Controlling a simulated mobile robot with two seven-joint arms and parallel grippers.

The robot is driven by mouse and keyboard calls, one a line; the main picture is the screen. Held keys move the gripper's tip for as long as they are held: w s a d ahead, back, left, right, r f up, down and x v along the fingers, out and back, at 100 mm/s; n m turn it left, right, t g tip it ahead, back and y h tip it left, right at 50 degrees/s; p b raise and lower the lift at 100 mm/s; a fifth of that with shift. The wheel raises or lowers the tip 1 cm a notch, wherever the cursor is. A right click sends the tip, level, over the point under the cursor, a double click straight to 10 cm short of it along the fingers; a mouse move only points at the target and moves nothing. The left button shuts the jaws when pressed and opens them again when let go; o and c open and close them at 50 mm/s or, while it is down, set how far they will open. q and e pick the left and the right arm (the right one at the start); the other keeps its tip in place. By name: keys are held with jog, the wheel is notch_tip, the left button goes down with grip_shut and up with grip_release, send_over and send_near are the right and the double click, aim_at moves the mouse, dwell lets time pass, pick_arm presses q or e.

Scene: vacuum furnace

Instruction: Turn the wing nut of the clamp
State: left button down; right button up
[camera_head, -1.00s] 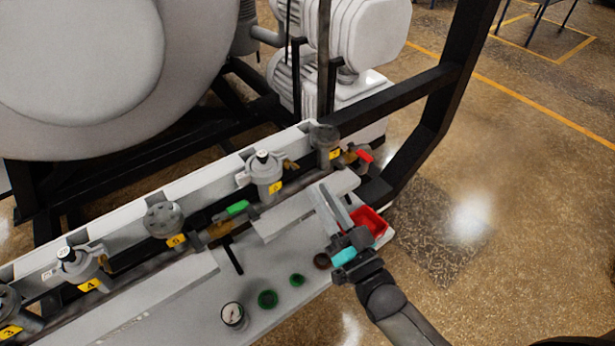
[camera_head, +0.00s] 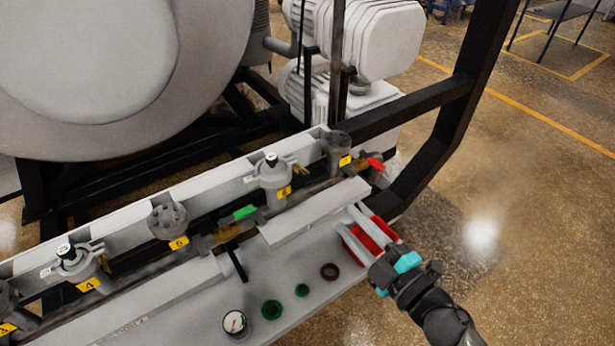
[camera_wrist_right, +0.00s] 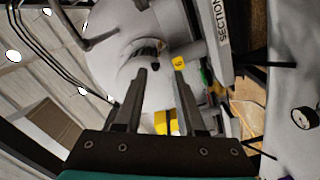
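A small brass-coloured wing nut (camera_head: 300,171) sticks out on the right side of the clamp around the grey valve (camera_head: 272,172) with a yellow tag. In the right wrist view, the open fingers (camera_wrist_right: 161,75) point toward a valve with a dark knob and a yellow tag (camera_wrist_right: 179,63). My left gripper is not in view.
A green lever (camera_head: 244,212) and a black frame post (camera_head: 470,95) stand nearby.

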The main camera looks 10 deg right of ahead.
aim_at(303, 173)
jog(key=p+x, duration=0.1)
jog(key=x, duration=1.3)
jog(key=shift+w+a, duration=0.15)
grip_shut()
